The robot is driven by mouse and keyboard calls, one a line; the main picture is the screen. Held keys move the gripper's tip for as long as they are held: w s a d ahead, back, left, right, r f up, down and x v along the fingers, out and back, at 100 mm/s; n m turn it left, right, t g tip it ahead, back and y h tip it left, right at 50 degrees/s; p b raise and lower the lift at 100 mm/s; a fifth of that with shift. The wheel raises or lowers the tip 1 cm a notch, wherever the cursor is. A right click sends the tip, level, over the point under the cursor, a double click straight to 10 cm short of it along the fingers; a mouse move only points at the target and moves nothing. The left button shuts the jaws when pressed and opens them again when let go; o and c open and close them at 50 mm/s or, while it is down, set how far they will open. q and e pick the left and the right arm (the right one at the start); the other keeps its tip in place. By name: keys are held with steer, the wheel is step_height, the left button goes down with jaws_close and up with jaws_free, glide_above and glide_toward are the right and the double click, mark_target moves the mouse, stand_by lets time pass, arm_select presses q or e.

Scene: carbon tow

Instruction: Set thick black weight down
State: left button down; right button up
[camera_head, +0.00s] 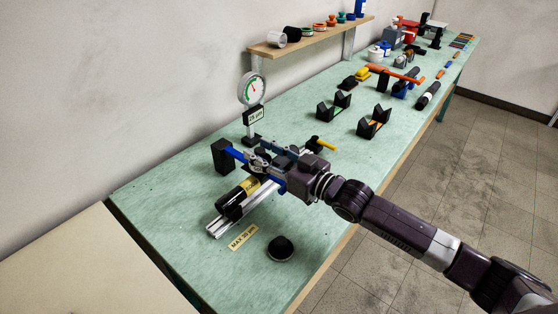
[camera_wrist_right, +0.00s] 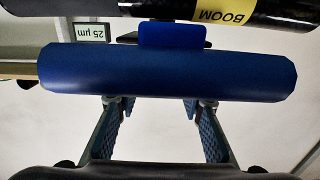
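A black round weight-like puck (camera_head: 281,248) lies on the green bench near its front edge, apart from my right gripper. My right gripper (camera_head: 262,163) is behind it, low over the bench beside the dial gauge. A blue bar (camera_wrist_right: 168,72) with a blue tab crosses in front of its fingers in the wrist view. The fingers stand apart below the bar; their tips are hidden behind it, so I cannot tell whether they hold it. A black block (camera_head: 222,157) stands at the bar's left end. My left gripper is out of view.
A black tube (camera_head: 238,198) with a yellow label lies along a metal rail (camera_head: 220,228). The dial gauge (camera_head: 252,90) stands behind my gripper. Black V-blocks (camera_head: 374,122) stand farther right. The bench left of the rail is clear.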

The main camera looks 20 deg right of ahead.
steer(key=b+v, duration=0.1)
steer(key=v, duration=0.9)
steer(key=shift+f, duration=0.2)
steer(key=shift+s+d+r, duration=0.15)
steer(key=shift+s+d, duration=0.2)
steer(key=shift+s, duration=0.25)
